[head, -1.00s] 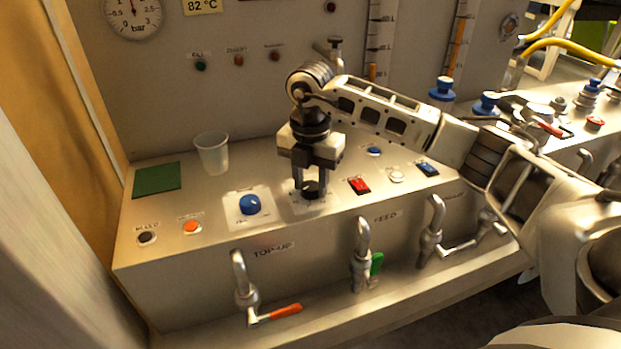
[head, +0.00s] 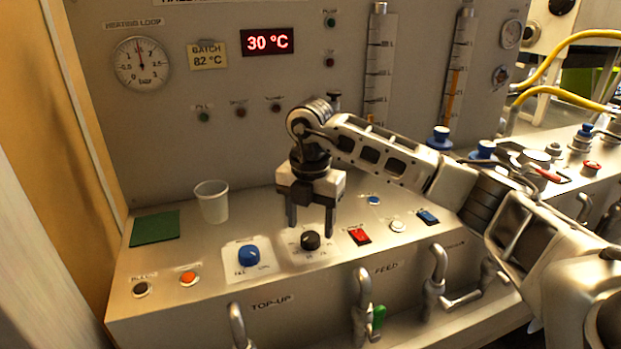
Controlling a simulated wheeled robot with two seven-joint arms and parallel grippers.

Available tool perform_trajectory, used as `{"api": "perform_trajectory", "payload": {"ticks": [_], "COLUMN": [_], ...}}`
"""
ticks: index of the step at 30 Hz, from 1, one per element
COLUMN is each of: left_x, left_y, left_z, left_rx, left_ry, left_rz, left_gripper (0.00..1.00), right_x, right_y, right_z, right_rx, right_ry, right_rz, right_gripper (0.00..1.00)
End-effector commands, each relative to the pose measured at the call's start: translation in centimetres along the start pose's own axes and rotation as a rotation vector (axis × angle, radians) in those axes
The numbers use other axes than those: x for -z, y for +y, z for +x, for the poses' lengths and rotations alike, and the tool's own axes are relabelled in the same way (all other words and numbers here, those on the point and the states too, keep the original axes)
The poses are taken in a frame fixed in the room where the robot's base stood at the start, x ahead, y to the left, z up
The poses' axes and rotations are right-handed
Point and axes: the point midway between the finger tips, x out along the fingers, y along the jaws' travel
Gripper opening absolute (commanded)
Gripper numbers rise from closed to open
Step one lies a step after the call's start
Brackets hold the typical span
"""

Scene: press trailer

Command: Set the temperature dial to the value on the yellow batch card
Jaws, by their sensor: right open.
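The yellow batch card (head: 208,56) on the upright panel reads BATCH 82 °C. The red display (head: 267,41) to its right reads 30 °C. A black dial (head: 310,240) sits on a pale plate on the sloping console top; its scale marks are too small to read. A blue dial (head: 248,256) sits on its own plate to the left. My right gripper (head: 311,230) points down with its two fingers apart, above and behind the black dial. It holds nothing. My left gripper is not in view.
A clear cup (head: 211,201) and a green pad (head: 155,228) stand at the console's left. A red switch (head: 359,236) is close right of the black dial. An orange button (head: 188,278) is at front left. Taps (head: 363,295) stick out along the front face.

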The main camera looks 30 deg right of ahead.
Motion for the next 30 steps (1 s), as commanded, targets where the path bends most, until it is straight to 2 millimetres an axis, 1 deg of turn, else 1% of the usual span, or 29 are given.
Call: {"api": "perform_trajectory", "payload": {"ticks": [1, 10, 12, 15, 18, 21, 30], "left_x": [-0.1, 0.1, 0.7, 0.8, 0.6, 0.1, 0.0], "left_y": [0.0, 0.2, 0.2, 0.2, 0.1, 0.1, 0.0], "left_z": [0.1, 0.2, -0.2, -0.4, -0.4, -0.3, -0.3], "left_rx": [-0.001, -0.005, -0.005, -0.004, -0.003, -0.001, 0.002], "left_ry": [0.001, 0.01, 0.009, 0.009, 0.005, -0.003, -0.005], "left_rz": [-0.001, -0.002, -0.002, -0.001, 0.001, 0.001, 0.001], "left_gripper": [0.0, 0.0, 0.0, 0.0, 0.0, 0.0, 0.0], "right_x": [-0.1, 0.0, -0.1, -0.1, 0.0, -0.1, 0.0], "right_y": [0.1, 0.1, 0.0, 0.0, 0.0, 0.0, 0.0], "right_z": [-1.2, -8.6, -10.3, -11.9, -12.8, -13.2, -13.3], "right_rx": [-0.007, -0.006, -0.004, -0.004, -0.002, -0.001, -0.001], "right_ry": [-0.003, -0.003, -0.005, -0.004, -0.002, -0.002, 0.0], "right_rz": [0.0, 0.001, 0.002, 0.001, 0.001, 0.002, 0.002], "right_gripper": [0.58, 0.58, 0.58, 0.58, 0.58, 0.58, 0.58]}}
